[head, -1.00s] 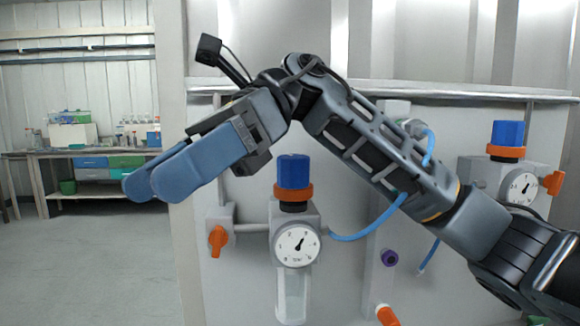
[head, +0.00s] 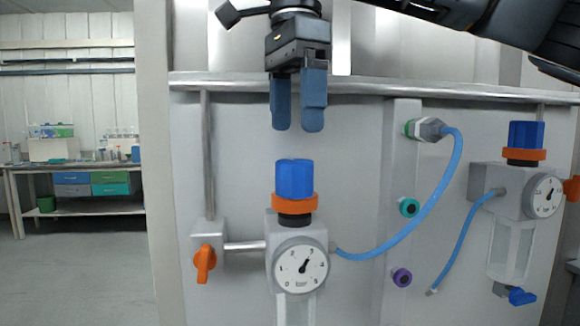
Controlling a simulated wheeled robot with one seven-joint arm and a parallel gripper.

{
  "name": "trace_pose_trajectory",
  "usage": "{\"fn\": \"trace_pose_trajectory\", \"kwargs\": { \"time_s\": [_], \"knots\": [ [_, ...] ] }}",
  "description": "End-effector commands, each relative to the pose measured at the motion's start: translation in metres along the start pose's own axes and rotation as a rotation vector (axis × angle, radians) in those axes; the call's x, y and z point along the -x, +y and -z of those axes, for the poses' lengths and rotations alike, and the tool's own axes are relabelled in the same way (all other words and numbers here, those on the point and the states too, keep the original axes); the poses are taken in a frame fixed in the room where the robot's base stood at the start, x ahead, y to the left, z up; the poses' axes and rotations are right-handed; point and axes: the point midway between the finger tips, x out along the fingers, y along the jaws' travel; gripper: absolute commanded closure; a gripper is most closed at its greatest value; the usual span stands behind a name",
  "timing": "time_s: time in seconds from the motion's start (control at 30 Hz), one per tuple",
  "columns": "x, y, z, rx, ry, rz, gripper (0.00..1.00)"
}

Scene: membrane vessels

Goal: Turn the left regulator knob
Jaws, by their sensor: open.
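The left regulator has a blue knob (head: 294,179) on top, with an orange ring (head: 295,202) beneath it. Its round pressure gauge (head: 301,267) faces me, the needle pointing to the upper right. My gripper (head: 297,128) points straight down above the knob. Its two blue fingers are open with nothing between them. In the picture the fingertips end a short way above the knob's top, apart from it. How far they are from it in depth is hard to tell.
A second regulator with a blue knob (head: 525,135) is on the right. An orange valve handle (head: 205,263) is left of the gauge. A blue hose (head: 415,220) curves to a fitting at right. A horizontal rail (head: 380,88) runs behind my gripper. A bench (head: 80,165) stands far left.

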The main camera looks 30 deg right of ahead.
Motion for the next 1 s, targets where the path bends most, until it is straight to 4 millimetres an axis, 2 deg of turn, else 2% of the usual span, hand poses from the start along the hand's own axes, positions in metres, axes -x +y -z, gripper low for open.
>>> {"fn": "trace_pose_trajectory", "kwargs": {
  "time_s": [0.3, 0.5, 0.87, 1.0],
  "knots": [
    [-0.046, 0.001, -0.001, 0.003, -0.003, -0.004, 0.20],
    [-0.068, 0.001, -0.001, 0.002, -0.004, -0.003, 0.20],
    [-0.075, 0.001, -0.001, 0.002, -0.004, -0.001, 0.20],
    [-0.075, 0.001, -0.001, 0.002, -0.004, -0.002, 0.31]
  ]
}}
